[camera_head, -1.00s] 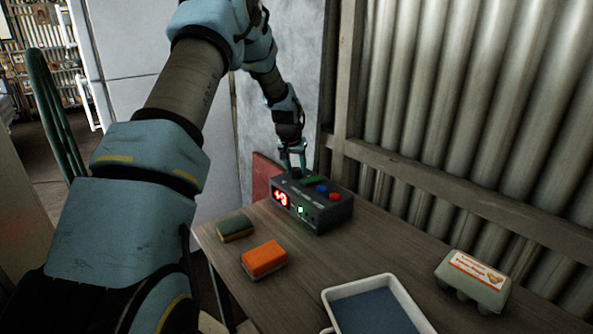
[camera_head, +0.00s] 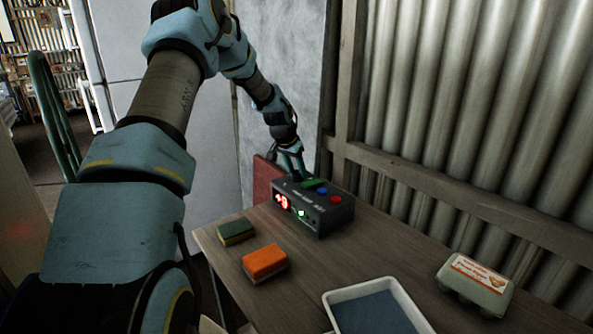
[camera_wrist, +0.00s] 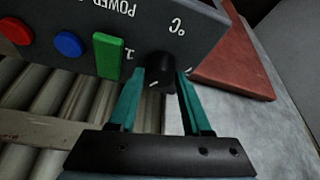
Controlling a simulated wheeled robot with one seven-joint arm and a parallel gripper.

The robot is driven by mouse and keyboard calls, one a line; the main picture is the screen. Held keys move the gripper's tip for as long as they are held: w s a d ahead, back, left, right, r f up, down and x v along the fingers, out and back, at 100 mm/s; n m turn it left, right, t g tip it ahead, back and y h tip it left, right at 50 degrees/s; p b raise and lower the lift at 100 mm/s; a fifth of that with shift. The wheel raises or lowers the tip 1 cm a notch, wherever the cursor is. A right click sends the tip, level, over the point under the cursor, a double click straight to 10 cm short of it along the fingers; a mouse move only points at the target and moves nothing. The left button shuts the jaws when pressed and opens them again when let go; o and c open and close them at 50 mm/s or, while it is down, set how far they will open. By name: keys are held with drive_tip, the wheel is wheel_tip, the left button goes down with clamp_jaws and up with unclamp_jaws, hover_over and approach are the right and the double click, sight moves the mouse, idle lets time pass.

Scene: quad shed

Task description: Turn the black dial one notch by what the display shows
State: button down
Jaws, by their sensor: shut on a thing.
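The dark control box (camera_head: 318,217) stands on the table, with a red lit display (camera_head: 281,201) on its front that looks like "+9", though the characters are small. My gripper (camera_wrist: 161,98) is shut on the dial, one finger on each side. In the head view my gripper (camera_head: 293,168) comes down on the box's far left corner and hides the dial.
Near the dial are a green switch (camera_wrist: 107,55), a blue button (camera_wrist: 68,44) and a red button (camera_wrist: 16,31). An orange sponge (camera_head: 264,261), a green sponge (camera_head: 236,231), a white tray (camera_head: 333,301) and an egg carton (camera_head: 474,285) lie on the table. A corrugated wall stands behind.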

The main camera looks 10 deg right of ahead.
drive_tip(key=shift+f, duration=0.1)
drive_tip(key=shift+c, duration=1.7)
unclamp_jaws()
drive_tip(key=b+v, duration=0.2)
drive_tip(key=v, duration=0.9)
drive_tip(key=shift+b, duration=0.4)
drive_tip(key=shift+d, duration=0.15)
drive_tip(key=s+a+f+n+y, duration=0.1)
drive_tip(key=s+a+n, duration=0.3)
drive_tip(key=s+a, duration=0.7)
drive_tip(key=s+a+f+n+g+y, duration=0.1)
drive_tip(key=s+a+n, duration=0.3)
drive_tip(key=s+a, duration=0.8)
drive_tip(key=s+f+y, duration=0.1)
drive_tip(key=s, duration=0.5)
drive_tip(key=shift+s+f+n, duration=0.2)
drive_tip(key=shift+f+n, duration=0.2)
